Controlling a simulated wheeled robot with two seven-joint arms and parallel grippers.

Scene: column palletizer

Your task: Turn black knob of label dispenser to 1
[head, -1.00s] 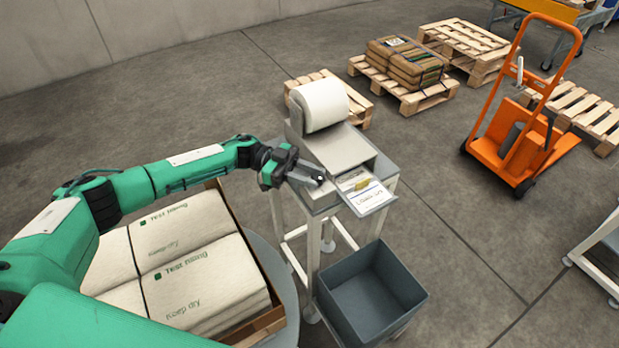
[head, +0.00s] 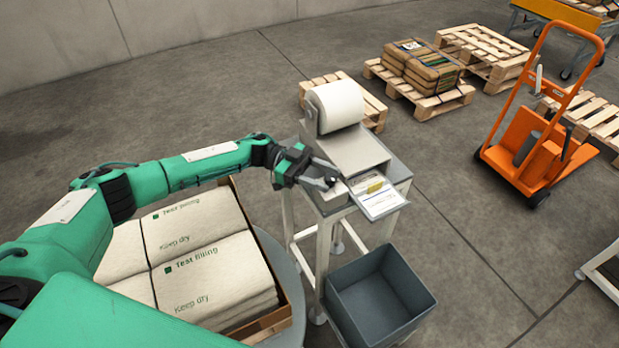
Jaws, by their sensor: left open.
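The label dispenser (head: 358,154) is a light grey box with a large white label roll (head: 335,106) at its back, standing on a white-legged table. A printed label (head: 380,197) lies on its front tray. My left gripper (head: 325,179) is open at the dispenser's front left corner, its fingers pointing right. A small dark thing, perhaps the black knob (head: 332,181), shows at the fingertips. I cannot tell whether the fingers touch it or which number it points to. My right gripper is not in view.
A grey bin (head: 380,300) stands on the floor before the dispenser table. A box of white sacks (head: 205,250) is at the lower left under my left arm. An orange hand truck (head: 535,150) and pallets with brown sacks (head: 422,68) stand behind.

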